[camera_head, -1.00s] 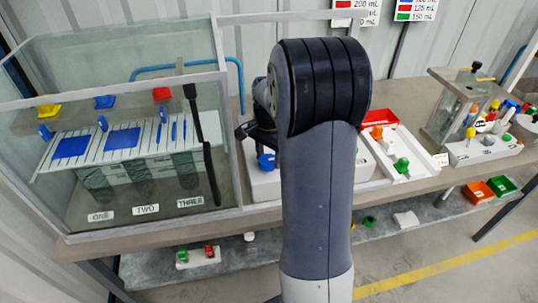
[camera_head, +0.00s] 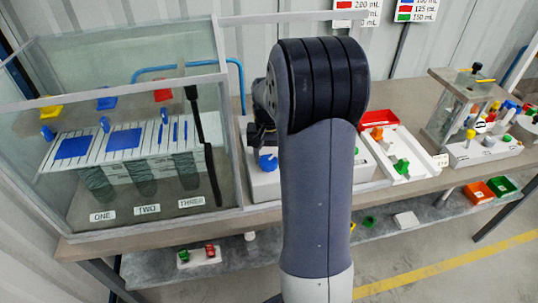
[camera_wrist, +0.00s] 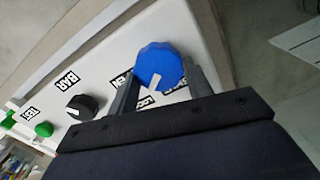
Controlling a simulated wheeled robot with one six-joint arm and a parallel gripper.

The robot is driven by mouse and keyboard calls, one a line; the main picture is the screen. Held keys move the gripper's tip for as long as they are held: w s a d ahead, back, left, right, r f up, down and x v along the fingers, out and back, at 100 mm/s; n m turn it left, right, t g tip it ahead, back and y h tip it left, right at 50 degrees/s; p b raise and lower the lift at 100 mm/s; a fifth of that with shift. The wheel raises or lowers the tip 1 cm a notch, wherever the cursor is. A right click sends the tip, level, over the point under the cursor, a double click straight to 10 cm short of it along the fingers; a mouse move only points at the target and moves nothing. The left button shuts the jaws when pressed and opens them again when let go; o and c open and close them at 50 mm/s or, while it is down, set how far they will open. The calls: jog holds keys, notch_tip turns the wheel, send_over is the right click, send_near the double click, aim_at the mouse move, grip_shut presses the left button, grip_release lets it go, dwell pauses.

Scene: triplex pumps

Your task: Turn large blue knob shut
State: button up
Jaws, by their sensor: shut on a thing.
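The large blue knob (camera_wrist: 158,62) is on a white panel (camera_wrist: 150,25) with black label strips in the wrist view. It has a white pointer mark on its near side. My gripper (camera_wrist: 160,80) has one finger on each side of the knob and is shut on it. In the head view the blue knob (camera_head: 268,163) shows on the white box (camera_head: 262,186) beside my arm. My gripper (camera_head: 262,138) is just above it there, partly hidden by my arm.
A black knob (camera_wrist: 82,107) and a green knob (camera_wrist: 43,129) sit farther along the panel. A glass tank (camera_head: 130,120) stands close on the left of the box. A white tray (camera_head: 400,160) with coloured parts lies to the right.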

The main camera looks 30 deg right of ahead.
aim_at(267, 159)
jog(key=n, duration=0.5)
jog(key=shift+a+n, duration=0.1)
jog(key=shift+n, duration=0.2)
jog(key=n, duration=0.4)
jog(key=shift+a+n, duration=0.15)
jog(key=shift+n, duration=0.25)
jog(key=o, duration=1)
notch_tip(267, 159, up, 11)
jog(key=shift+f, duration=0.1)
notch_tip(267, 159, down, 11)
jog(key=shift+r, duration=0.1)
dwell(0.6)
